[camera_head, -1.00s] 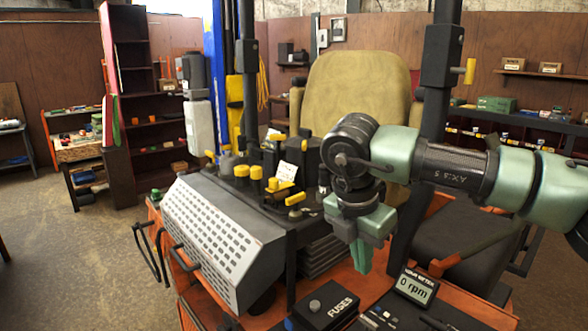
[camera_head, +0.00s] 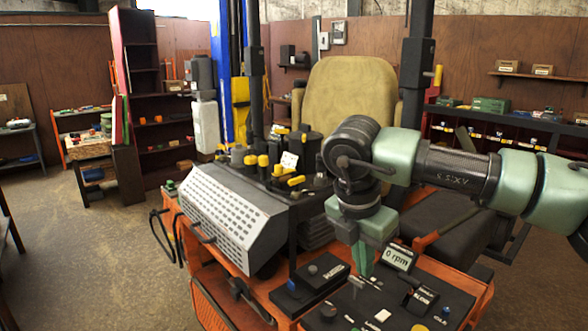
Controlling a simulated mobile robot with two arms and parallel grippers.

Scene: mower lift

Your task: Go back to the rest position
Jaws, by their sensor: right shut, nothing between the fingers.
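My right arm comes in from the right, and its green gripper (camera_head: 363,262) points down over the orange machine, in front of the tan seat (camera_head: 345,105). The gripper is shut and empty, with its tip just left of the small meter reading 0 rpm (camera_head: 399,257). It looks to be above the black control panel (camera_head: 392,305); whether it touches anything is hard to tell. My left gripper is not in view.
The grey perforated cover (camera_head: 222,217) and several yellow-topped levers (camera_head: 275,165) are left of my gripper. Shelves (camera_head: 150,120) stand at the back left. The floor (camera_head: 95,255) at left is clear.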

